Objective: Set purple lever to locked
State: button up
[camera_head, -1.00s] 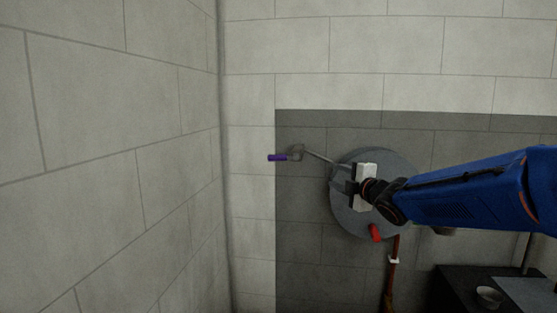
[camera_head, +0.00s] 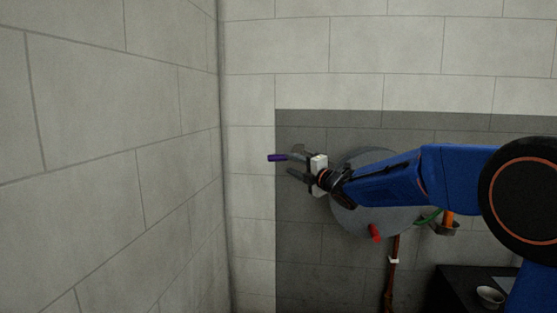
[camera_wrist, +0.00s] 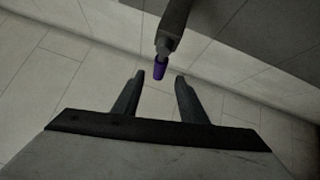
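The purple lever (camera_head: 278,158) sticks out to the left from a grey fitting (camera_head: 298,149) on the wall, roughly level. In the wrist view its purple end (camera_wrist: 158,70) shows just beyond the fingertips, between them in line, with a grey shaft behind it. My gripper (camera_head: 291,164) is open and empty, its two dark fingers pointing left close to the lever. In the wrist view the open fingers (camera_wrist: 159,74) are apart. I cannot tell whether a finger touches the lever. My gripper hides part of the fitting.
A large round grey plate (camera_head: 350,222) is on the wall behind my arm. A red handle (camera_head: 375,233) and a copper pipe (camera_head: 394,275) are below it. An orange handle (camera_head: 447,220) and a white bowl (camera_head: 490,296) are at right. A plain wall (camera_head: 120,150) stands at left.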

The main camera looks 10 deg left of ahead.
aim_at(281, 159)
jog(key=x, duration=0.9)
grip_shut()
